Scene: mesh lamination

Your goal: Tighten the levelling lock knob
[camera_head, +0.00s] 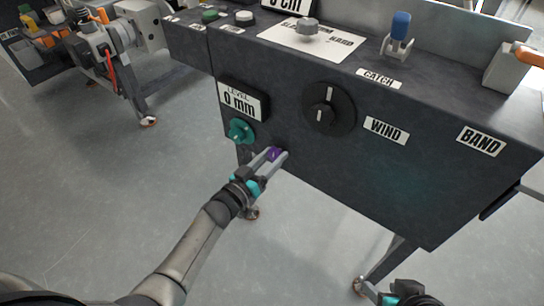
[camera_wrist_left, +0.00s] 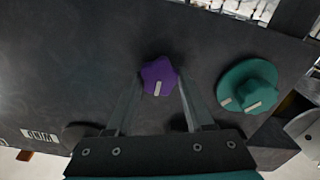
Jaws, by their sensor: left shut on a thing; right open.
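The levelling lock knob is taken to be the small purple lobed knob (camera_head: 274,154) low on the front of the dark machine panel, below the "LEVEL 0 mm" display (camera_head: 241,103). My left gripper (camera_head: 276,153) is shut on this knob, one finger on each side. In the left wrist view the purple knob (camera_wrist_left: 159,76) sits between the fingertips, with its white mark pointing down in the picture. A larger teal knob (camera_head: 239,131) is just up and left of it; it also shows in the left wrist view (camera_wrist_left: 248,86). My right gripper (camera_head: 405,296) is only partly visible at the bottom edge.
A black dial (camera_head: 328,109) is right of the display, beside the "WIND" label (camera_head: 386,130). The "BAND" label (camera_head: 481,141) is further right. A grey knob (camera_head: 307,27) and a blue-topped catch (camera_head: 400,27) stand on top. Open floor lies left of the machine.

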